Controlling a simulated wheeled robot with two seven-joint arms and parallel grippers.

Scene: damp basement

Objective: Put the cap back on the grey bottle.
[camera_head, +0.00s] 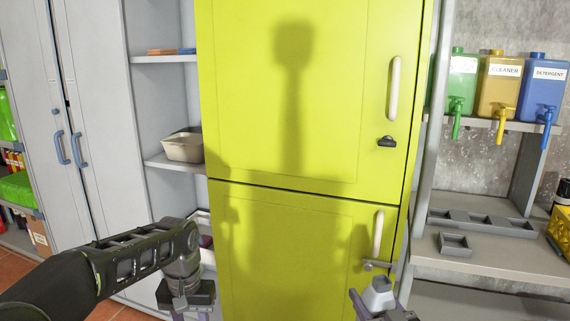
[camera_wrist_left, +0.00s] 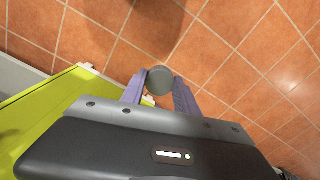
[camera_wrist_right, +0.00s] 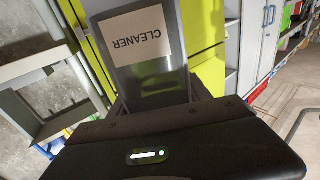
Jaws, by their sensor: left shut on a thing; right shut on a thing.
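The grey bottle (camera_head: 378,296) shows at the bottom right of the head view, its narrow neck pointing up. In the right wrist view the bottle (camera_wrist_right: 152,75) fills the space between the fingers, with a white CLEANER label. My right gripper (camera_head: 372,306) is shut on it. The cap (camera_wrist_left: 160,80) is a dark grey disc in the left wrist view, between the two purple fingertips. My left gripper (camera_head: 186,306) is shut on it, well to the left of the bottle. In the head view the cap is hidden or out of frame.
A yellow-green cabinet (camera_head: 300,100) stands close ahead, with handles on its right side. A shelf (camera_head: 500,262) on the right bears a small grey tray (camera_head: 455,243). Coloured dispensers (camera_head: 500,85) stand above it. A beige bin (camera_head: 183,147) sits on the left shelving.

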